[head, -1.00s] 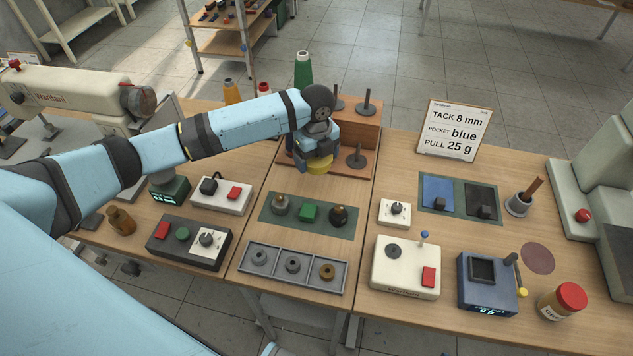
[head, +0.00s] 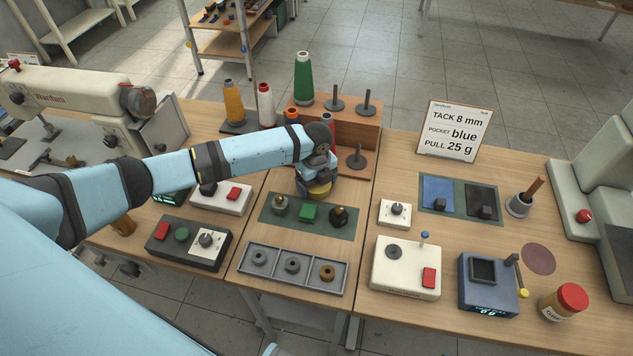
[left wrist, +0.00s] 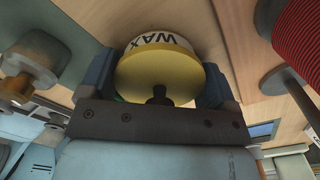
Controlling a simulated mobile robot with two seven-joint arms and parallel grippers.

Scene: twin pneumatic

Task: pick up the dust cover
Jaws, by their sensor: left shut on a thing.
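My left gripper (head: 320,184) is shut on a round yellow piece (head: 319,191) above the back edge of the green mat. In the left wrist view the fingers (left wrist: 158,84) close on both sides of this yellow piece (left wrist: 150,75). A dark knob stands on its near face and its pale side reads WAX. I cannot tell whether it is the dust cover, and I see nothing else plainly marked as one. Its underside is hidden. My right gripper is not in view.
The wooden spool rack (head: 371,135) stands behind. A grey tray (head: 309,281) with several bobbins lies nearer.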

